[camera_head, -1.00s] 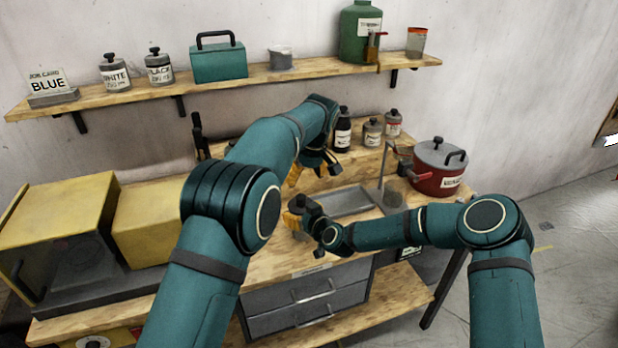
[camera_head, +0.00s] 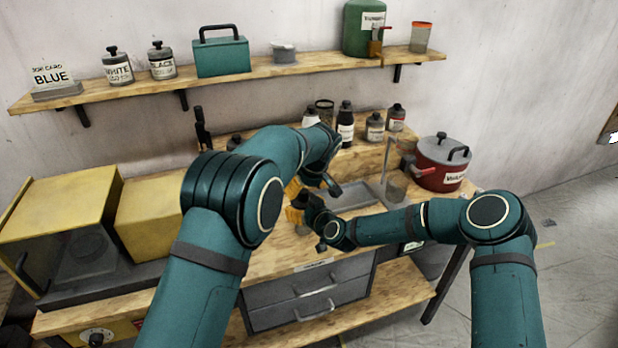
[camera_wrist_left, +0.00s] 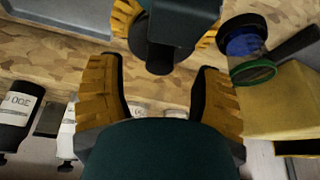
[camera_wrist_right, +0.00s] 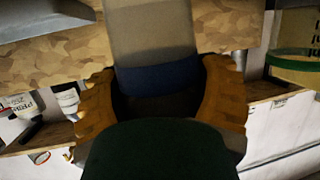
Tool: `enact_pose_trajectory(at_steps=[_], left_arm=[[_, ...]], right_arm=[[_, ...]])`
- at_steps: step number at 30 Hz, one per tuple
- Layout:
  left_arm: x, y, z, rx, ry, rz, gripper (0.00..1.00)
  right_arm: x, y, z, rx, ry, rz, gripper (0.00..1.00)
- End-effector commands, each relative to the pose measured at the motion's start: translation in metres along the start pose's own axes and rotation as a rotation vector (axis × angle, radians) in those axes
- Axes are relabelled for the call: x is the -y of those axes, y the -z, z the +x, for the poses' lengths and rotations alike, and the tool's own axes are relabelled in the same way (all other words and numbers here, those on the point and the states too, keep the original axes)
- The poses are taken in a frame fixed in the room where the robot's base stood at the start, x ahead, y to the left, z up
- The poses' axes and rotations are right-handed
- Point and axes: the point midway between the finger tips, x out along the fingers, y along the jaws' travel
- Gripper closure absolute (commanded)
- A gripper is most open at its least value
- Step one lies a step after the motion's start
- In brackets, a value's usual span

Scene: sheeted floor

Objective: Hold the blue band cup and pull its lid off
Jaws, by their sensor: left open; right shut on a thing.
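My right gripper (camera_wrist_right: 160,100) is shut on the blue band cup. In the right wrist view, its greyish body (camera_wrist_right: 153,35) and blue band (camera_wrist_right: 160,76) show between the orange fingers. In the head view, the right gripper (camera_head: 300,212) is over the bench, partly hidden. My left gripper (camera_wrist_left: 160,85) is open, close to the right one. In the left wrist view, a dark round piece (camera_wrist_left: 153,57), seemingly the cup's lid, lies ahead between its fingers and apart from them. The left arm hides much of this in the head view.
A grey tray (camera_head: 357,193) lies just behind the grippers. A red pot (camera_head: 440,172) stands right; several bottles line the riser behind. A jar with blue contents (camera_wrist_left: 245,48) stands close by in the left wrist view. Yellow boxes (camera_head: 150,220) stand left.

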Motion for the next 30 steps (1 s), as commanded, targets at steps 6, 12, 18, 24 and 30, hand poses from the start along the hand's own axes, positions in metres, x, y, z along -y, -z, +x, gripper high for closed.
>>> enact_pose_trajectory(at_steps=[6, 12, 18, 24, 30], left_arm=[[0.0, 0.0, 0.026, 0.0, 0.0, -0.001, 0.35], [0.0, 0.0, 0.034, 0.0, 0.0, 0.0, 0.35], [0.0, 0.0, 0.034, 0.0, 0.0, 0.0, 0.35], [0.0, 0.0, 0.034, 0.0, 0.0, 0.0, 0.85], [0.0, 0.0, 0.034, 0.0, 0.0, 0.0, 1.0]], right_arm=[[0.0, 0.0, 0.0, 0.0, 0.0, 0.0, 0.74], [0.0, 0.0, 0.0, 0.0, 0.0, 0.0, 0.74], [0.0, 0.0, 0.0, 0.0, 0.0, 0.0, 0.74], [0.0, 0.0, 0.0, 0.0, 0.0, 0.0, 0.74], [0.0, 0.0, 0.0, 0.0, 0.0, 0.0, 0.74]])
